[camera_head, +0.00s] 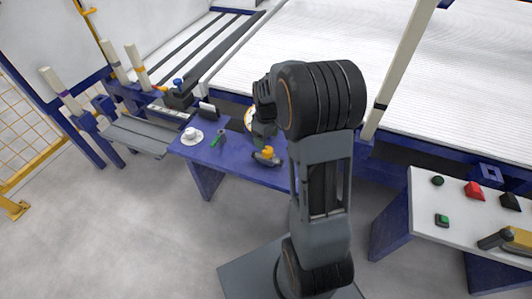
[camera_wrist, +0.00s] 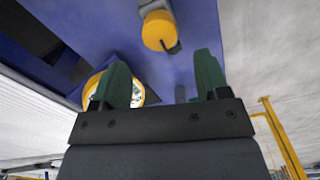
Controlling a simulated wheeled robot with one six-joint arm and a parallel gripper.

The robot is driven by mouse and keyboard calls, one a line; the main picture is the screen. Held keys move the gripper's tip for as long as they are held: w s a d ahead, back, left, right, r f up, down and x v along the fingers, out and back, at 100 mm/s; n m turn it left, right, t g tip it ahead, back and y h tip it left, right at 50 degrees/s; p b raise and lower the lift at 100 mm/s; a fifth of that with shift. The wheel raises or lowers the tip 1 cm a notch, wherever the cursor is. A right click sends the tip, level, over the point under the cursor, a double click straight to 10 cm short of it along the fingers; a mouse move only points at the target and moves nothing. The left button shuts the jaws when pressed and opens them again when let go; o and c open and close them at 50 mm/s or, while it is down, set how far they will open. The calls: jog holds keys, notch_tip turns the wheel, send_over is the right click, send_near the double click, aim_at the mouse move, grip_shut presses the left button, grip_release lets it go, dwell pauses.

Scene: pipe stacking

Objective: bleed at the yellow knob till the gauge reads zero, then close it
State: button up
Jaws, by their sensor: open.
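The yellow knob (camera_head: 267,151) sits on a grey fitting on the blue bench (camera_head: 230,160). In the wrist view the yellow knob (camera_wrist: 157,31) is round, with a dark piece at its lower right edge. The gauge (camera_head: 248,119) is partly behind my arm in the head view. In the wrist view its yellow rim (camera_wrist: 91,86) and white face show, but my left finger covers much of it and no reading can be made out. My gripper (camera_wrist: 163,78) is open, its green fingers apart and empty. The knob is beyond the fingertips, not between them.
A white-topped table (camera_head: 460,215) at right carries green, red and black buttons. Grey floor in front is open.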

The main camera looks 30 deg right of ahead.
aim_at(267, 149)
notch_tip(267, 149, down, 7)
jog(key=shift+r+b, duration=0.2)
jog(key=shift+b, duration=0.7)
jog(key=shift+c, duration=0.4)
